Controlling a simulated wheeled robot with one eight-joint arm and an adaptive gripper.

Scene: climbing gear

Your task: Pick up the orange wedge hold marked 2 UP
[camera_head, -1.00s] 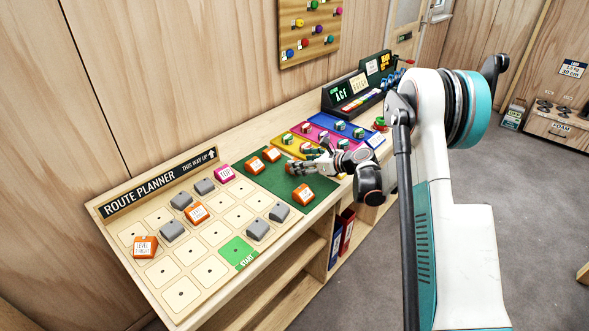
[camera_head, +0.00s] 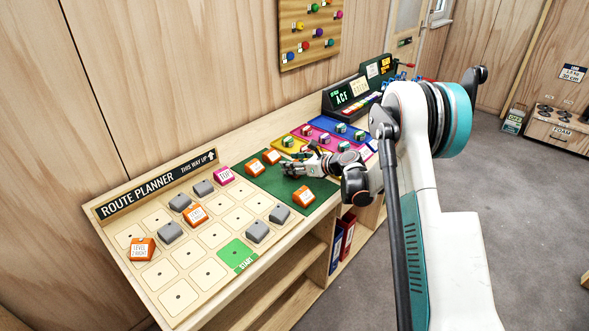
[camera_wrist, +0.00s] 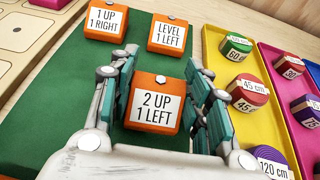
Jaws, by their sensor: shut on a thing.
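The orange wedge hold marked 2 UP 1 LEFT (camera_wrist: 154,102) is in the middle of the wrist view, label facing up. My gripper (camera_wrist: 158,100) is shut on it, with a finger pressed along its left and right sides. The hold is over the green mat (camera_wrist: 60,105); I cannot tell whether it still touches the mat. In the head view my gripper (camera_head: 288,166) is low over the green mat (camera_head: 265,187), and its fingers mostly hide the held hold.
Orange holds 1 UP 1 RIGHT (camera_wrist: 107,26) and LEVEL 1 LEFT (camera_wrist: 172,34) lie just beyond my gripper. Another orange hold (camera_head: 303,196) lies near the mat's front edge. The route planner board (camera_head: 178,297) is to the left, coloured trays (camera_wrist: 238,100) to the right.

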